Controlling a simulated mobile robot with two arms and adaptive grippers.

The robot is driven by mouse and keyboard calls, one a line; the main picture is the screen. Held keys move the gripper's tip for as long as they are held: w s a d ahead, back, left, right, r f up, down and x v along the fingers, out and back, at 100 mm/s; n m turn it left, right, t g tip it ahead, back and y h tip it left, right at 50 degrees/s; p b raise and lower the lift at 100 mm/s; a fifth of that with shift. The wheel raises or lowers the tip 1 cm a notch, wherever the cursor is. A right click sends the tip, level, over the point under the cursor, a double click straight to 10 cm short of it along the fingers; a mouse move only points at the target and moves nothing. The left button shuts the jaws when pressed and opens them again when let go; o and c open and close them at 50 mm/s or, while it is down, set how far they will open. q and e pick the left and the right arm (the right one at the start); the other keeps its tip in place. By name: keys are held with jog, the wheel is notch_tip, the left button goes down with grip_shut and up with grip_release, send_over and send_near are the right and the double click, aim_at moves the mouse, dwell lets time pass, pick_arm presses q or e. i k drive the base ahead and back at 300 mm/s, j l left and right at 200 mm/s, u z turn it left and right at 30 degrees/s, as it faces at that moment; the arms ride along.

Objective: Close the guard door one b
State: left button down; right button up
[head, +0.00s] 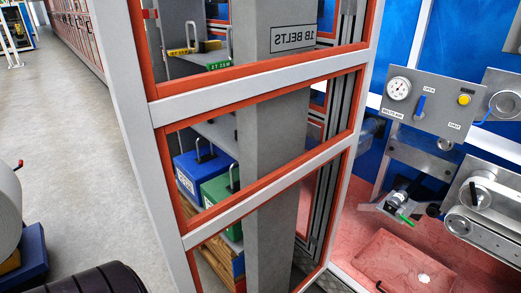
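The guard door (255,93), which I take to be the tall grey frame with orange-red inner edging and clear panes, stands in the middle of the head view. It is at an angle, with its top and bottom cut off. A plate (293,38) reading "1B BELTS" shows mirror-reversed in its upper pane. To its right the red-floored machine bay (405,262) is in plain view with no pane in front, so the door appears to stand open. I cannot tell which edge is hinged. Neither gripper is in view.
Through the panes show a grey post (275,140), a blue box (200,172) and a green box (220,195) on shelving. A gauge panel (430,102) and metal fittings are at right. A clear grey floor aisle (65,130) runs along the left.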

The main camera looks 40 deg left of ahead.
aim_at(147, 112)
jog(key=k+j+z, duration=0.1)
jog(key=j, duration=0.25)
jog(key=j+z, duration=0.1)
jog(key=j, duration=0.25)
jog(key=k+j+z, duration=0.1)
jog(key=j, duration=0.25)
jog(key=k+j+z, duration=0.2)
jog(key=k+j, duration=0.15)
jog(key=j, duration=0.3)
jog(key=j+z, duration=0.15)
jog(key=j, duration=1.3)
jog(key=k+j, duration=0.1)
jog(key=j, duration=0.25)
jog(key=k+j+z, duration=0.1)
jog(key=j, duration=0.25)
jog(key=k+j, duration=0.1)
jog(key=j, duration=0.2)
jog(key=z, duration=0.05)
